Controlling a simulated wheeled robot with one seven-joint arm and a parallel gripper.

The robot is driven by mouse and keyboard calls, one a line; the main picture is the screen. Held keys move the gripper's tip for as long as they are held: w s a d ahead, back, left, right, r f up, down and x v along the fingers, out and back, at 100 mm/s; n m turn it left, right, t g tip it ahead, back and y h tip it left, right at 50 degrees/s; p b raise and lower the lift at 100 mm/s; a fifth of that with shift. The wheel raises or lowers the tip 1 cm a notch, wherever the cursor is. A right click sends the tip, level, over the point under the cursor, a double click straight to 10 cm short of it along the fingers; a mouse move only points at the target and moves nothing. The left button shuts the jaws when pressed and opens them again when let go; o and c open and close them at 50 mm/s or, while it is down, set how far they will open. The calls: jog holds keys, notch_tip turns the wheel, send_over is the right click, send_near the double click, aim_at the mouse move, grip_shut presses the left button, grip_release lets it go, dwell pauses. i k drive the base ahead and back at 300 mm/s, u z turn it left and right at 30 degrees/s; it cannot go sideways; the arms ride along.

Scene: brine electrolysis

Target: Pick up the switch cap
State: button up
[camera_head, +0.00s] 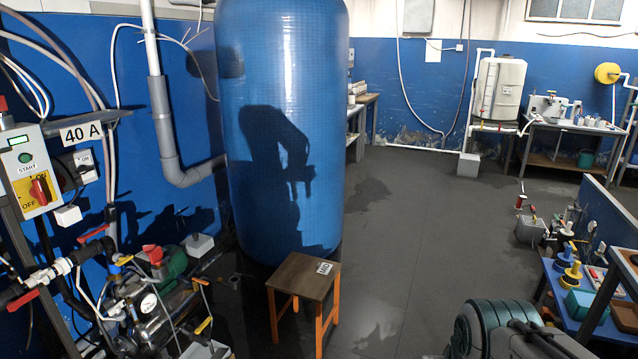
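A wooden stool (302,281) with orange legs stands in front of the large blue tank. A small white piece with dark marks (324,268) lies on its top, near the back right edge. It may be the switch cap, but it is too small to tell. A control box (30,175) at the left edge has a green button and a red rotary switch (39,190) on a yellow plate marked ON and OFF. Part of my arm seems to show at the bottom right. My gripper's fingers cannot be made out; an arm-shaped shadow falls on the tank.
The blue tank (285,120) rises behind the stool. Pumps and pipes (150,300) crowd the lower left. A blue table (575,305) with several items stands at the right. The grey floor (410,230) between is mostly clear.

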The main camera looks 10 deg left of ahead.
aim_at(197, 245)
jog(key=i, duration=1.8)
jog(key=u, duration=1.7)
jog(key=i, duration=1.65)
